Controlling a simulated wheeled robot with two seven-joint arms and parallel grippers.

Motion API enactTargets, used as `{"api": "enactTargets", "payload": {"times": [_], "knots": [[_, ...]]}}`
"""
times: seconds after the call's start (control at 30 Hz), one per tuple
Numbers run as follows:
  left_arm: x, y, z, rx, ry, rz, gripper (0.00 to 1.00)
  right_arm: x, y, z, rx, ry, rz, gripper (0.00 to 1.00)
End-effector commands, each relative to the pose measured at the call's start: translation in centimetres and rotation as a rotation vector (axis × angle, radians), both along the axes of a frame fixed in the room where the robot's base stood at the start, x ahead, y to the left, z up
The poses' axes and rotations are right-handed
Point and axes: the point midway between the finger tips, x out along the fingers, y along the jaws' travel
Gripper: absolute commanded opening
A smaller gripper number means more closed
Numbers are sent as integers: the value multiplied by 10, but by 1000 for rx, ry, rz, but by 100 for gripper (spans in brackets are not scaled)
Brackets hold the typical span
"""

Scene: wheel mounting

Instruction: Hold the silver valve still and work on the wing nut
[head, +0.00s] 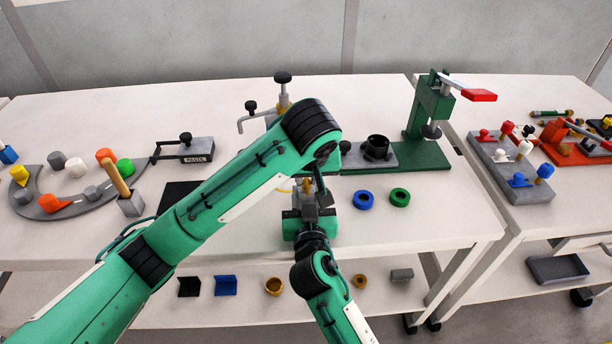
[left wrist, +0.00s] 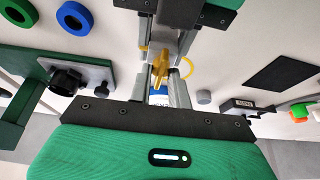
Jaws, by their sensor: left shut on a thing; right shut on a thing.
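My left gripper (left wrist: 160,78) is shut on the yellow wing nut (left wrist: 161,62). The grey fingers stand on either side of it in the left wrist view. In the head view my left gripper is mostly hidden behind my own left arm. The silver valve (left wrist: 157,44) is a small grey body just beyond the wing nut. My right gripper (head: 309,206) is shut on the valve from the near side, facing my left gripper. The valve and nut show only as a small brass-and-grey shape (head: 309,187) in the head view, above the table.
A blue ring (head: 363,200) and a green ring (head: 400,197) lie right of the grippers. A green press (head: 428,118) with a red handle stands behind them. A dark mat (head: 178,195) and a curved grey holder (head: 70,205) lie left.

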Motion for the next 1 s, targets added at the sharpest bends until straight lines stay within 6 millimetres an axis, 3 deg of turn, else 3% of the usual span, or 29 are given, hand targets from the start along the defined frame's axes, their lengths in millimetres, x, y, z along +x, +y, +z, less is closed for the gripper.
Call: {"api": "enactTargets", "payload": {"times": [0.5,1.0], "knots": [[1,-2,1,1,-2,372,0,0,0,-1,-1,1,0,6],[1,-3,0,0,-1,465,0,0,0,-1,0,2,0,6]]}}
